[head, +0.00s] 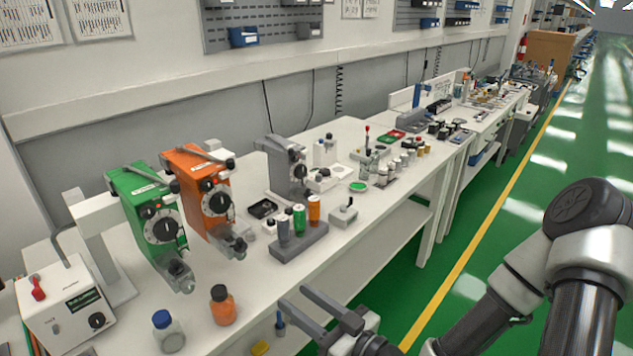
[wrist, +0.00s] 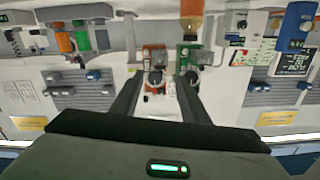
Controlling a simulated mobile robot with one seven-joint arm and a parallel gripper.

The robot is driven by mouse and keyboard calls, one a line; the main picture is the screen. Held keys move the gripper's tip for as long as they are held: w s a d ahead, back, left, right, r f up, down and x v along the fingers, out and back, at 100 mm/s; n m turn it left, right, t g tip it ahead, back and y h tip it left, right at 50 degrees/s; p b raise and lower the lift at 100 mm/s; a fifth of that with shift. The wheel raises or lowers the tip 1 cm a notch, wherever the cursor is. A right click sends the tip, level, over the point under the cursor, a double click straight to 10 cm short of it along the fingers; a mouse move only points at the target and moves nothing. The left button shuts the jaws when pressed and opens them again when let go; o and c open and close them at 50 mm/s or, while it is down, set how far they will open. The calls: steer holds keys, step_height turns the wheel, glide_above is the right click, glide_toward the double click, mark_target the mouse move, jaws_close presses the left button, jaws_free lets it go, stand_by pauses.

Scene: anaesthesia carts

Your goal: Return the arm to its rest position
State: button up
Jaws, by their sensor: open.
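My gripper (head: 294,297) is in front of the near edge of the white bench, at the bottom middle of the head view. Its two dark fingers are apart with nothing between them. My arm comes in from the right over the green floor. The wrist view looks at the bench upside down, and the open fingers of my gripper (wrist: 158,82) point toward the orange and green devices. No marker of a rest position shows.
The bench (head: 345,250) carries a green vaporizer (head: 150,222), an orange vaporizer (head: 207,198), a grey one (head: 288,167), an orange bottle (head: 223,308) and a clear blue-capped bottle (head: 168,333). The green floor (head: 480,265) at right is open.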

steer(key=w+d+f+n+g+h+p, duration=0.1)
steer(key=w+d+f+g+h, duration=0.1)
steer(key=d+h, duration=0.25)
steer(key=w+d+f+n+g+h+p, duration=0.1)
steer(key=d+g+h, duration=0.15)
steer(key=d, duration=0.25)
steer(key=d+r+m+h+p, duration=0.1)
steer(key=d+r+m+h, duration=0.2)
steer(key=d+r+h, duration=0.45)
steer(key=s+r+m+p, duration=0.1)
steer(key=s+r+m, duration=0.2)
steer(key=s+r, duration=0.5)
steer(key=s+d+r+m+g+p, duration=0.1)
steer(key=s+r+m, duration=0.3)
steer(key=s+r, duration=0.4)
step_height(320, 180, up, 5)
steer(key=shift+s+d+r+y+p, duration=0.2)
steer(key=shift+s+y+p, duration=0.15)
steer(key=shift+y+p, duration=0.15)
